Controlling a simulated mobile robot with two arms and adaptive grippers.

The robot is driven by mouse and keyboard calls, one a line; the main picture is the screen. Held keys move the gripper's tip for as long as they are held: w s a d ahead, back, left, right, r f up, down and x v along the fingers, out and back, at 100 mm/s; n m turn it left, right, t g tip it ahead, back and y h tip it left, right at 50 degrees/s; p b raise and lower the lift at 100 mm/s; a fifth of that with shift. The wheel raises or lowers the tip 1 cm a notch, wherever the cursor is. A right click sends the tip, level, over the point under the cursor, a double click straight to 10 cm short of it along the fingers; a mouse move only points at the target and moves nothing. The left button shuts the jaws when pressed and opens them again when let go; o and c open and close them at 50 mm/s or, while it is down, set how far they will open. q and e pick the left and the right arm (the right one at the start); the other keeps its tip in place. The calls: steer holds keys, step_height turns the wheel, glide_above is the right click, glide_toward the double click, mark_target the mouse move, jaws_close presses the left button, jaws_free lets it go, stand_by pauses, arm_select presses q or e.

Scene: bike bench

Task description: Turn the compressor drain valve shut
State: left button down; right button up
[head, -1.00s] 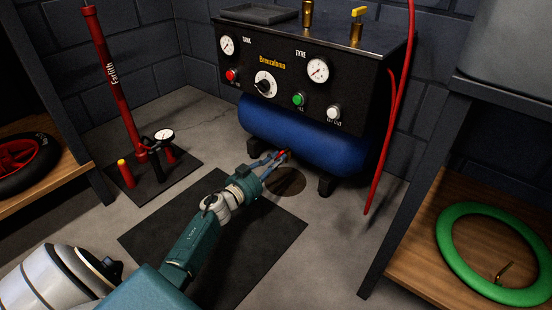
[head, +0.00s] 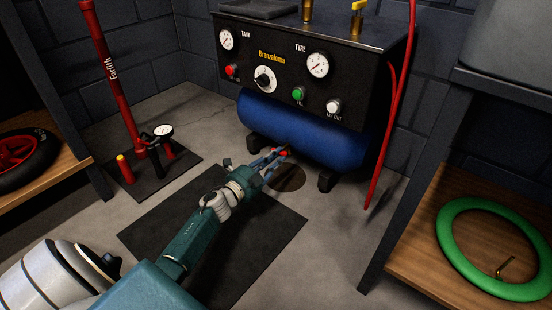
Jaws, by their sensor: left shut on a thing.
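The compressor has a blue tank (head: 330,134) under a black control panel (head: 290,70) with gauges and buttons. A small red drain valve handle (head: 284,153) shows at the tank's lower front. My left gripper (head: 277,160) reaches it from the lower left, and its fingers are shut on the handle. The fingers hide part of the valve, and its exact angle is too small to tell. My right gripper is not in view.
A dark mat (head: 240,250) lies on the floor under my left arm. A red floor pump (head: 118,80) stands at left. A red hose (head: 388,140) hangs at the compressor's right. A shelf with a green tyre (head: 450,230) stands at right.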

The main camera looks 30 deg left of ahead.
arm_select(q)
steer(key=shift+f+m, duration=0.15)
steer(key=shift+m, duration=0.95)
steer(key=c, duration=1.7)
jaws_free()
steer(key=shift+o, duration=0.2)
steer(key=s+a, duration=0.1)
steer(key=s, duration=1.1)
